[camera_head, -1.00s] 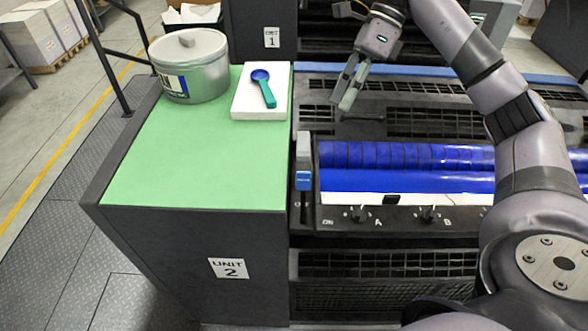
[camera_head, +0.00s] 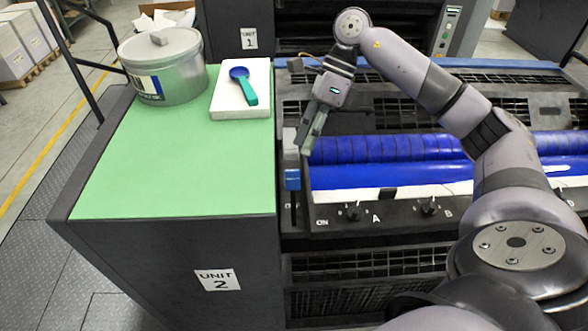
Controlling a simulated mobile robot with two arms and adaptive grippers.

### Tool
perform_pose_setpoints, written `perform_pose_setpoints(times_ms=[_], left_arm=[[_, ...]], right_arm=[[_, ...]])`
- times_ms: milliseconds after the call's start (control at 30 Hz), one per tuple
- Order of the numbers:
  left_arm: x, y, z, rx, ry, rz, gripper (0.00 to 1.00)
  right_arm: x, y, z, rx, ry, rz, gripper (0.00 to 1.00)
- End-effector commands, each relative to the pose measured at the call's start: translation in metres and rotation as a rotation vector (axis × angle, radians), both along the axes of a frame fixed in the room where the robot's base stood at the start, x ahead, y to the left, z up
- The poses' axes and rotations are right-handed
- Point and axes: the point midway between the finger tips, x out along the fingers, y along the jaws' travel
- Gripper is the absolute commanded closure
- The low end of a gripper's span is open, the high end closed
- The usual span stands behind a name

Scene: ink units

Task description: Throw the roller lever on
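The roller lever (camera_head: 292,180) stands upright at the left end of the blue ink rollers (camera_head: 390,165), beside the green-topped cabinet. It has a grey upper part and a blue label. My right gripper (camera_head: 305,142) points down just right of the lever's top. Its fingers look a little apart, with nothing visible between them. I cannot tell whether a finger touches the lever. An "ON" mark (camera_head: 322,222) shows on the panel below and right of the lever. My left gripper is not in view.
The green cabinet top (camera_head: 150,180) holds a metal ink can (camera_head: 165,75) and a white block (camera_head: 228,105) with a blue-green scoop (camera_head: 243,85) on it. Knobs A (camera_head: 353,213) and B (camera_head: 429,208) sit on the front panel. Most of the green top is clear.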

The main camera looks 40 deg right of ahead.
Motion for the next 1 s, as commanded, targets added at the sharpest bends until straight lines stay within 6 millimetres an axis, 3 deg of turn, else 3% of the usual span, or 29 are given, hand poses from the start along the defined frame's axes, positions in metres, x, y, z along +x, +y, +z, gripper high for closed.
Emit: perform_pose_setpoints(times_ms=[200, 400, 833, 1000], left_arm=[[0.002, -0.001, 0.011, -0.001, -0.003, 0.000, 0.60], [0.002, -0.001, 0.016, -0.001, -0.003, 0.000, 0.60], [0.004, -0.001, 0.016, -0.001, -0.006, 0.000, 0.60], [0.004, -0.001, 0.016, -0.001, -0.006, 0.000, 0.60]], right_arm=[[-0.005, 0.023, -0.037, 0.001, 0.004, 0.002, 0.70], [-0.007, 0.037, -0.060, 0.001, 0.001, 0.001, 0.70], [-0.008, 0.041, -0.069, 0.001, 0.000, 0.000, 0.71], [-0.008, 0.041, -0.069, 0.001, 0.000, 0.000, 0.82]])
